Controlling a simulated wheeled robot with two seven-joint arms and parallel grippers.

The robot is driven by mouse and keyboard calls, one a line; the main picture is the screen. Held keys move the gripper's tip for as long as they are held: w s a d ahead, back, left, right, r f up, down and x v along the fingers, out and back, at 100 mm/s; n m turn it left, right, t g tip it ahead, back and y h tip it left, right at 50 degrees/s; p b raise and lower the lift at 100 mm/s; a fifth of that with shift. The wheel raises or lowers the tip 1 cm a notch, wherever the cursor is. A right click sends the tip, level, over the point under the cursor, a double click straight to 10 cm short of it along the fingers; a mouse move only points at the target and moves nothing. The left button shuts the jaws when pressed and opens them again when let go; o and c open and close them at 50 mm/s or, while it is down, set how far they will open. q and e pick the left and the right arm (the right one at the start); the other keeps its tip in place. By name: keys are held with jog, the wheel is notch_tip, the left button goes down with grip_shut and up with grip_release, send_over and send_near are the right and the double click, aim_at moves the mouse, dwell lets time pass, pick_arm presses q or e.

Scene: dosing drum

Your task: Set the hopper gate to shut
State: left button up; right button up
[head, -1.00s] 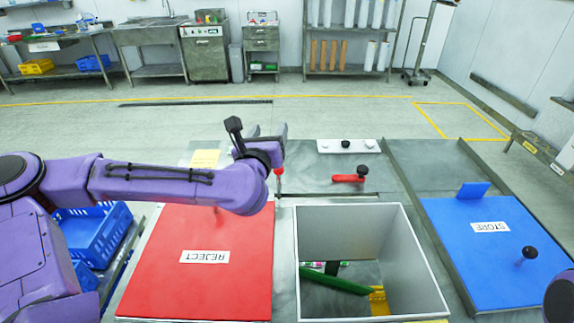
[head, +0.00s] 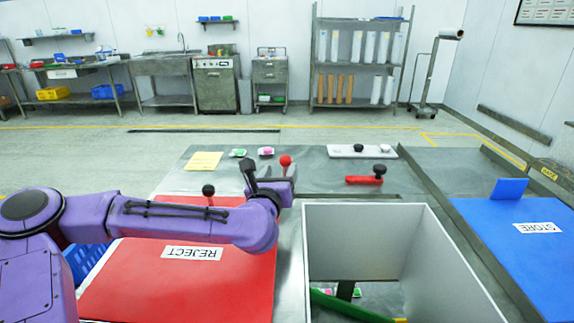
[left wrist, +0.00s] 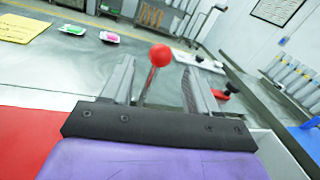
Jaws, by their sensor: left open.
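A lever with a red ball knob (head: 285,161) on a thin metal stem stands on the grey bench behind the hopper. My left gripper (head: 269,175) is open beside it. In the left wrist view the red ball (left wrist: 160,55) shows between the two fingers (left wrist: 158,85), with the stem running down between them; I cannot tell whether either finger touches it. The open grey square hopper (head: 362,240) stands right of the arm; a green bar (head: 345,304) shows inside. A red handle with a black knob (head: 364,180) lies behind the hopper. My right gripper is out of view.
The red REJECT panel (head: 150,288) lies under my left arm, with a black knob (head: 208,190) on its far part. The blue STORE panel (head: 510,260) is at right. A yellow note (head: 204,161), small packets (head: 266,151) and a white strip (head: 352,151) lie at the bench's back.

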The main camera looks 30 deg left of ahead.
aim_at(287, 157)
pick_arm(q)
jog(key=p+x, duration=0.1)
jog(key=x, duration=0.7)
jog(key=shift+w, duration=0.2)
grip_shut()
